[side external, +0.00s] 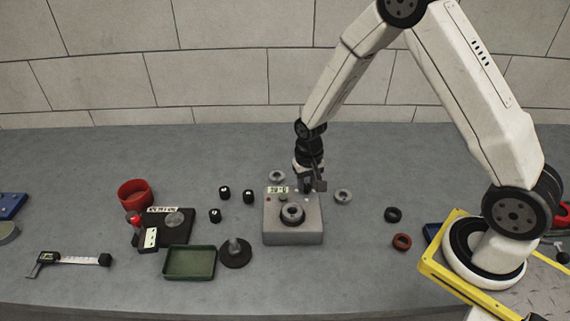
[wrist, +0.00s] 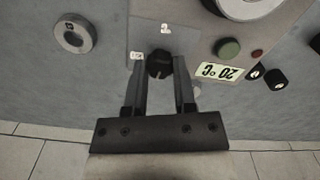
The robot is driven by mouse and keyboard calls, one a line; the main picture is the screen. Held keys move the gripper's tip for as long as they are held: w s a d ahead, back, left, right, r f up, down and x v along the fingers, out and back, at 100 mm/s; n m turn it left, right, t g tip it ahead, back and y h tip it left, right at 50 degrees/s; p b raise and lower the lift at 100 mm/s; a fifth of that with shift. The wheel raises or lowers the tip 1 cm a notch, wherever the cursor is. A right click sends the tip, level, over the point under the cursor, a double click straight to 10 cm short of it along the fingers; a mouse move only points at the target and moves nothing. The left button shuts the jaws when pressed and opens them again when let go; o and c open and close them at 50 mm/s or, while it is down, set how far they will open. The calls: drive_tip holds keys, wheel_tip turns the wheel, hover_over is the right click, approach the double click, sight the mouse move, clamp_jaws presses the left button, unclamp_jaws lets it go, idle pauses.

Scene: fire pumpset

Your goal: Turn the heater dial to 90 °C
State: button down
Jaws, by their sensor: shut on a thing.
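The heater (side external: 280,236) is a grey box on the bench with a round plate and a metal ring on its top. Its display (wrist: 220,71) reads 20 °C, upside down in the wrist view; it also shows in the side view (side external: 278,190). The heater dial (wrist: 159,62) is a small black knob with a pale pointer line, between small printed marks on a light panel. My gripper (wrist: 160,78) points down with its fingers on either side of the dial, shut on it. In the side view my gripper (side external: 309,187) hides the dial at the heater's back right.
A green button (wrist: 228,47) and a red lamp (wrist: 257,54) sit beside the display. Loose metal rings (side external: 343,196) lie behind and right of the heater. Small black pieces (side external: 248,196), a green tray (side external: 189,263) and a dark stand (side external: 235,254) are to the left.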

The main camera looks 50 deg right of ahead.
sight(307, 186)
drive_tip(key=m, duration=0.3)
drive_tip(key=shift+m, duration=0.3)
idle(0.4)
drive_tip(key=shift+c, duration=2.1)
unclamp_jaws()
drive_tip(key=shift+r, duration=0.2)
drive_tip(key=shift+r, duration=3.75)
